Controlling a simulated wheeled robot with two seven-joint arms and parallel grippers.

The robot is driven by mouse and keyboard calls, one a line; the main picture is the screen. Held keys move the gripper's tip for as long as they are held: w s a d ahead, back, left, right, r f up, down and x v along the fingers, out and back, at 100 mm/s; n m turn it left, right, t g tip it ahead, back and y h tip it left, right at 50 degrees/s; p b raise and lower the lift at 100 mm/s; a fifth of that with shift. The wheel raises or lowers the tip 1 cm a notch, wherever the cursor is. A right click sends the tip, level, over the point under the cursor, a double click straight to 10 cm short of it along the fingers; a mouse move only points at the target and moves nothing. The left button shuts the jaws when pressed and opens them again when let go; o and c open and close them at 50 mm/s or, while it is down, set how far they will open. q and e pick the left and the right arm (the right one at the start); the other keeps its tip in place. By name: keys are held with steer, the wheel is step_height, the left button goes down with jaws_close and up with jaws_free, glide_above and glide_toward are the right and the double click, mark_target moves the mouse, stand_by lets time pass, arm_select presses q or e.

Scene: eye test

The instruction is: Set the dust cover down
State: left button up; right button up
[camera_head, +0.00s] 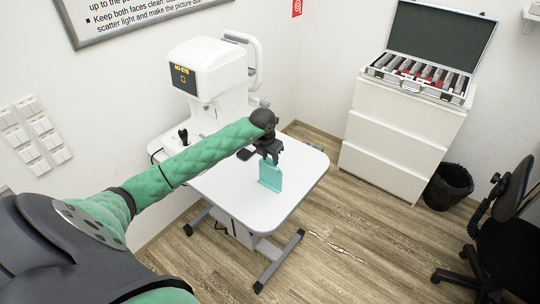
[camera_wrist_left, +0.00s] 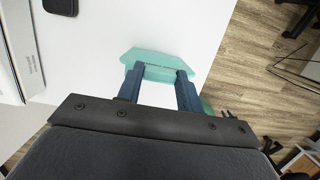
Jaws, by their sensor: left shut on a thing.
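My left gripper (camera_head: 270,160) is shut on the dust cover (camera_head: 270,177), a thin teal piece that hangs below the fingers. The cover is over the front right part of the white table (camera_head: 225,190). I cannot tell whether its lower edge touches the tabletop. In the left wrist view the dust cover (camera_wrist_left: 158,58) shows at the tips of the two dark fingers of the gripper (camera_wrist_left: 160,74), with the white tabletop beyond. My right gripper is not in view.
A white eye-test instrument (camera_head: 208,75) with a small screen stands at the table's back, a dark joystick (camera_head: 183,136) beside it. A white drawer cabinet (camera_head: 395,140) with an open lens case (camera_head: 420,77), a black bin (camera_head: 448,187) and a chair (camera_head: 505,230) stand right.

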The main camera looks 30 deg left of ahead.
arm_select(q)
steer(key=shift+f, duration=0.1)
steer(key=o, duration=0.8)
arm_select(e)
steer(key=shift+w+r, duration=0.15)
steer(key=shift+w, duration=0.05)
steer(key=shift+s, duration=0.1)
arm_select(q)
steer(key=shift+r, duration=0.2)
steer(key=shift+r+b, duration=0.3)
steer(key=shift+r, duration=0.05)
steer(key=shift+b+v, duration=0.5)
steer(key=shift+v, duration=0.55)
steer(key=shift+b+v, duration=1.4)
steer(key=shift+v, duration=3.15)
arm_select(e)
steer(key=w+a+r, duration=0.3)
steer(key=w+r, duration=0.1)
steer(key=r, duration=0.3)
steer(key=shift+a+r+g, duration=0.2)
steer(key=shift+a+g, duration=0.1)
